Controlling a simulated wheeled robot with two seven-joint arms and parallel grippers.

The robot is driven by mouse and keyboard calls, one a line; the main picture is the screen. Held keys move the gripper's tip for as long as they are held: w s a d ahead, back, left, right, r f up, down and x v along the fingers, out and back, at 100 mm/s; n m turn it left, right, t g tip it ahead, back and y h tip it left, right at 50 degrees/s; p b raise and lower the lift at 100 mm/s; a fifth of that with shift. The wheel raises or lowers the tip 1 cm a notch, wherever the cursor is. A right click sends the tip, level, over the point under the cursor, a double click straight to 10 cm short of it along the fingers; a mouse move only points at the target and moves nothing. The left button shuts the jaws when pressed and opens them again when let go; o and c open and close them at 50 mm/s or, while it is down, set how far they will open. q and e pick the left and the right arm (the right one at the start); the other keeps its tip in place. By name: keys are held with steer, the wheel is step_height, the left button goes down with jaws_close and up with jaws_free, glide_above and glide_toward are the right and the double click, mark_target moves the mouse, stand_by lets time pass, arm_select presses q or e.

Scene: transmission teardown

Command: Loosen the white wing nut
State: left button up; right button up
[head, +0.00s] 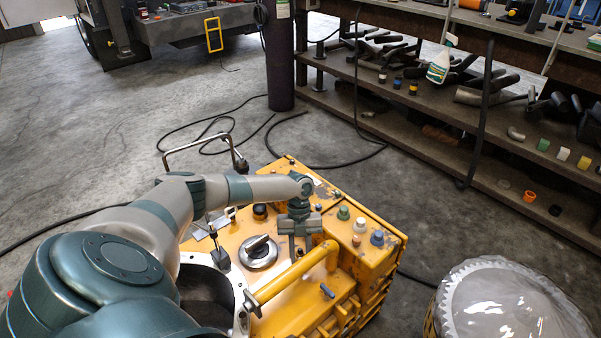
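The yellow transmission housing (285,315) stands on the floor at the middle. On its raised right block sits a small whitish cap (360,225), between a green cap (343,213) and a blue cap (377,237). It may be the white wing nut, but it is too small to tell its wings. My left arm reaches in from the left. My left gripper (298,244) points down over the housing, left of these caps and apart from them. Its fingertips are too small to show whether they are open or shut. My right gripper is not in view.
A silver rotary knob (259,251) and a yellow tube (290,277) lie close to my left gripper. A clear-covered round gear part (510,305) stands at the lower right. Shelves (455,155) with tools and small parts are at the right. Black cables cross the floor.

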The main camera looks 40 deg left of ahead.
arm_select(q)
jaws_close()
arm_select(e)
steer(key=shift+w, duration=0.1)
arm_select(q)
steer(key=shift+n, duration=0.3)
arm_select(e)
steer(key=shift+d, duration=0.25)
arm_select(q)
steer(key=shift+s+a+r+n+t+h+p, duration=0.1)
steer(key=shift+n+t+h+p, duration=0.1)
steer(key=shift+n+p, duration=0.3)
steer(key=shift+s+r+n+t+h+p, duration=0.1)
steer(key=shift+n+t+p, duration=0.15)
steer(key=shift+n, duration=0.45)
steer(key=shift+n+t+p, duration=0.35)
steer(key=shift+n+p, duration=0.25)
steer(key=shift+n, duration=0.8)
steer(key=shift+f+n+t+h+p, duration=0.15)
steer(key=shift+n+t+h+p, duration=0.15)
steer(key=shift+n+t+p, duration=0.4)
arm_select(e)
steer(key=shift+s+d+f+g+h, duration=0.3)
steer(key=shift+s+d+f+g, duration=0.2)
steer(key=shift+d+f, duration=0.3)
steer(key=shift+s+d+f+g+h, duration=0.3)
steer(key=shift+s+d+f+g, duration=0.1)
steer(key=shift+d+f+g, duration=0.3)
